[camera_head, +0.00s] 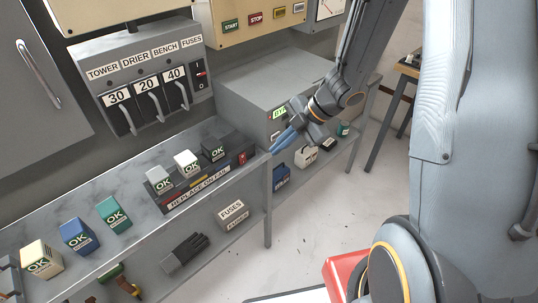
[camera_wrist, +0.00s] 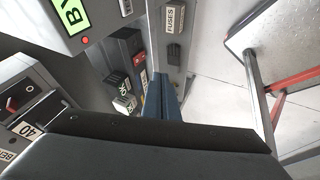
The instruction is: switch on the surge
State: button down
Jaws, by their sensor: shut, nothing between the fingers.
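No label reading "surge" is legible. A dark strip (camera_head: 205,184) marked "REPLACE ON FAIL" lies on the grey bench, with a small red switch (camera_head: 243,158) at its right end; a red switch also shows in the wrist view (camera_wrist: 140,56). Whether it is on or off is too small to tell. My gripper (camera_head: 285,138) is shut and empty, its blue fingers pointing down-left, to the right of that red switch and apart from it in the picture. The fingers also show in the wrist view (camera_wrist: 166,98).
Dark and pale blocks marked OK stand on the strip; blue (camera_head: 79,237), green (camera_head: 113,215) and cream (camera_head: 41,259) ones stand left. A fuse panel (camera_head: 146,84) with levers and a red rocker (camera_head: 200,73) hangs behind. A grey cabinet (camera_head: 262,88) stands beside my gripper.

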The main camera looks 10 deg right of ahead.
aim_at(243, 159)
jog(key=shift+a, duration=0.15)
jog(key=x, duration=0.3)
jog(key=w+p+x, duration=0.1)
jog(key=x, duration=0.3)
jog(key=w+r+x, duration=0.1)
jog(key=x, duration=0.3)
jog(key=shift+w+a+f+p, duration=0.1)
jog(key=shift+a+f+p, duration=0.2)
jog(key=shift+a, duration=0.2)
jog(key=shift+w+a+f, duration=0.1)
jog(key=shift+w+a, duration=0.2)
jog(key=shift+w, duration=0.15)
